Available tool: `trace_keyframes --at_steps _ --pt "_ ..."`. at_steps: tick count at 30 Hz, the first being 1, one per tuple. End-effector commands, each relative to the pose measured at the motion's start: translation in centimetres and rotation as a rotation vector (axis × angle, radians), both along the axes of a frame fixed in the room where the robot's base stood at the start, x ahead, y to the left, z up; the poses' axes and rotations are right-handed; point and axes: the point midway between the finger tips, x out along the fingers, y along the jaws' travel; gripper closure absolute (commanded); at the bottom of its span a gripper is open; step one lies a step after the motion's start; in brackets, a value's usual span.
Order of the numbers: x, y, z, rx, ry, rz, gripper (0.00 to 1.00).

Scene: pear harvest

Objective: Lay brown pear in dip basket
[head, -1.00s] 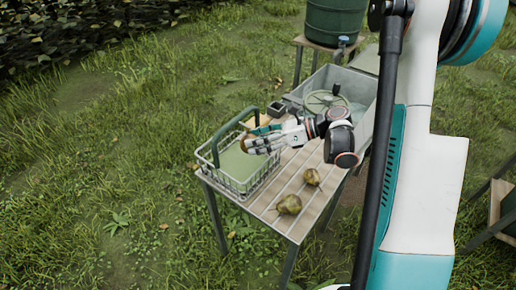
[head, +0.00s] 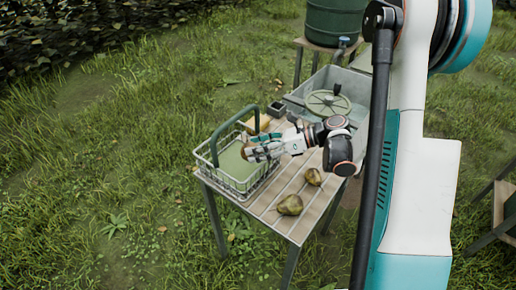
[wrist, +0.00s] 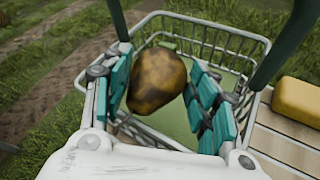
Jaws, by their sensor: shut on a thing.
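The brown pear (wrist: 155,78), mottled brown and dark, sits between the teal finger pads of my gripper (wrist: 165,92). My gripper is shut on it. In the head view, my gripper (head: 252,152) is over the right part of the dip basket (head: 221,184), and only a little of the pear shows there. The basket is white wire with a green bottom and a dark green handle. In the wrist view, the basket (wrist: 215,28) lies beneath and behind the pear. I cannot tell how high the pear is above its bottom.
The basket stands at the left end of a slatted table (head: 270,208). Two more pears (head: 290,205) (head: 313,177) lie on its front right. A yellow block (wrist: 300,100) lies beside the basket. A grey trough (head: 345,83) with a wheel (head: 328,103) stands behind.

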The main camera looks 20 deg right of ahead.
Motion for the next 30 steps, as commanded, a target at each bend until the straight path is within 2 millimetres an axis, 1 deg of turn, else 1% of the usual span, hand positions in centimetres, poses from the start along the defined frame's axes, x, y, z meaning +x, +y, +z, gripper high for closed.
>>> trace_keyframes --at_steps 1,2,3,4,16,20,22,23,24,30 --pt "0.0 0.0 0.1 0.0 0.0 0.0 0.74" --pt "0.0 0.0 0.1 0.0 0.0 0.0 0.41" --pt "0.0 0.0 0.1 0.0 0.0 0.0 0.32" --pt "0.0 0.0 0.1 0.0 0.0 0.0 0.26" --pt "0.0 0.0 0.2 0.0 0.0 0.0 0.26" --pt "0.0 0.0 1.0 0.0 0.0 0.0 0.26" --pt "0.0 0.0 1.7 0.0 0.0 0.0 0.26" --pt "-0.1 -0.4 1.9 0.0 0.0 -0.002 0.26" --pt "-0.5 -1.4 2.1 0.0 0.001 -0.005 0.26" --pt "-2.2 -5.3 3.7 0.0 0.001 -0.006 0.26"
